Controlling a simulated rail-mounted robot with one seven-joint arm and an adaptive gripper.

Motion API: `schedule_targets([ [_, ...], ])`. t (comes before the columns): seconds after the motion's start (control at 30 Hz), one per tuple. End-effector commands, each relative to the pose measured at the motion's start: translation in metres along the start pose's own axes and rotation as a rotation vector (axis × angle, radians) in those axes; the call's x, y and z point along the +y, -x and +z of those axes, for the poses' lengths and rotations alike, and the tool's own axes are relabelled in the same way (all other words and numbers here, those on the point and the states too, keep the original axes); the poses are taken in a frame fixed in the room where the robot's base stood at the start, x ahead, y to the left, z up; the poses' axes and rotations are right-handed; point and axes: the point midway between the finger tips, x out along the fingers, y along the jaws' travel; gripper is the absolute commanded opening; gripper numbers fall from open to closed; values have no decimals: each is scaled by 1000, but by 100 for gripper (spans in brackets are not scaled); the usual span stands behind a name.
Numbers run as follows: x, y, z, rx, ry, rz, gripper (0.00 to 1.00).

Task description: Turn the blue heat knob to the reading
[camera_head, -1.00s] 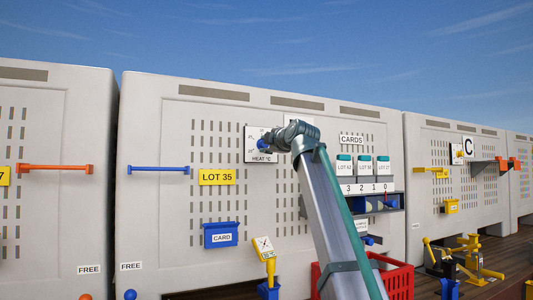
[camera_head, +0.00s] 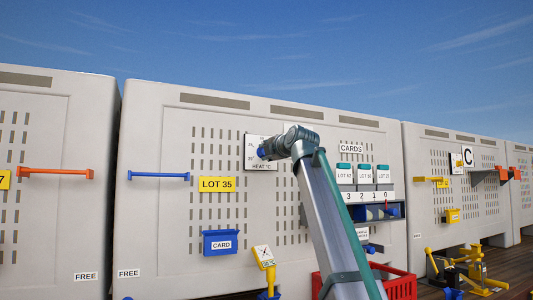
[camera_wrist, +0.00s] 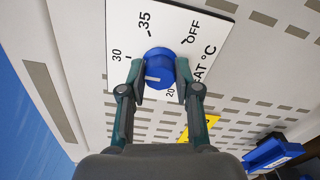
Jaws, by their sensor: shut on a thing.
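The blue heat knob (camera_wrist: 160,62) sits on a white dial plate (camera_wrist: 127,20) marked OFF, 35, 30, 20 and HEAT °C in the wrist view. A white line on the knob lies on its lower left side, roughly between the 30 and the 20; the marking there is hidden by a finger. My gripper (camera_wrist: 161,76) is shut on the knob, one finger on each side. In the head view the knob (camera_head: 261,153) shows at the left end of my gripper (camera_head: 266,151), and the plate (camera_head: 254,141) is partly covered.
A yellow LOT 35 label (camera_head: 217,184) and a blue CARD box (camera_head: 220,242) are on the grey panel. A yellow stand (camera_head: 264,257) with a white face is below. A card rack (camera_head: 365,196) is at right, above a red crate (camera_head: 402,284).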

Motion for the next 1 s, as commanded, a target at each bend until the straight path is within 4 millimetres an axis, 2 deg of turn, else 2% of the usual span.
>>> schedule_targets([
  [0.1,0,0,0,0,-1,0,0],
  [0.13,0,0,0,0,-1,0,34],
  [0.27,0,0,0,0,-1,0,55],
  [0.3,0,0,0,0,-1,0,57],
  [0.77,0,0,0,0,-13,0,57],
  [1.0,3,1,0,0,-147,0,57],
])
